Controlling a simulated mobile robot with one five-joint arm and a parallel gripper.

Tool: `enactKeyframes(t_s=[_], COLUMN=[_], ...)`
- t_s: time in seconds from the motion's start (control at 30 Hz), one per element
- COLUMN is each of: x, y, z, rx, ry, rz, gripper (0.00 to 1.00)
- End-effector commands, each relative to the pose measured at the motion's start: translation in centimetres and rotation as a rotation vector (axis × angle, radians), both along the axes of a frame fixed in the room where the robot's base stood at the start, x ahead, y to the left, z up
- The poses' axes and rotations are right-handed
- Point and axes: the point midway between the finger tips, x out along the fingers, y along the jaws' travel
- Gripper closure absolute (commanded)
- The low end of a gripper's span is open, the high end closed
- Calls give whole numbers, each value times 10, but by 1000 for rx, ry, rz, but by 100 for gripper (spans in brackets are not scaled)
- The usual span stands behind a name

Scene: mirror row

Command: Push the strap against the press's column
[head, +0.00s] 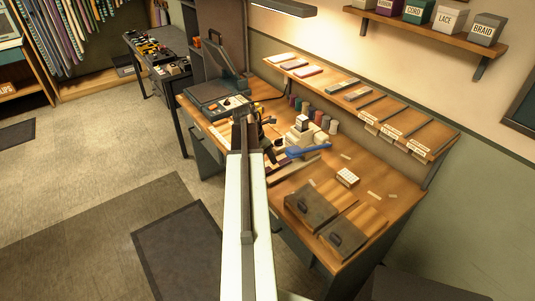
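My arm reaches up the middle of the head view over the workbench. My gripper (270,150) is a small dark shape at its far end, partly hidden by the arm; I cannot tell whether it is open or shut. A blue elongated thing (310,151) lies just right of it; I cannot tell whether this is the strap. A white and beige block-like piece (302,134), possibly the press, stands behind the blue thing. A large grey machine (218,90) with a raised lid stands at the bench's far left end. No column is clearly distinguishable.
Several thread spools (318,116) stand along the wall behind. A small white box (347,177) and two dark flat cases (318,207) lie on the right of the workbench (375,190). A sloped wooden shelf (395,110) hangs above. Bare wood shows around the white box.

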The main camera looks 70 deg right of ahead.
Motion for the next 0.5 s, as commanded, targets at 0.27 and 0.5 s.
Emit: enactKeyframes(t_s=[0.27, 0.5], x=[-1, -9], y=[-3, -14], z=[-12, -49], rx=[0, 0], ry=[-1, -2], rz=[-2, -4], gripper=[42, 42])
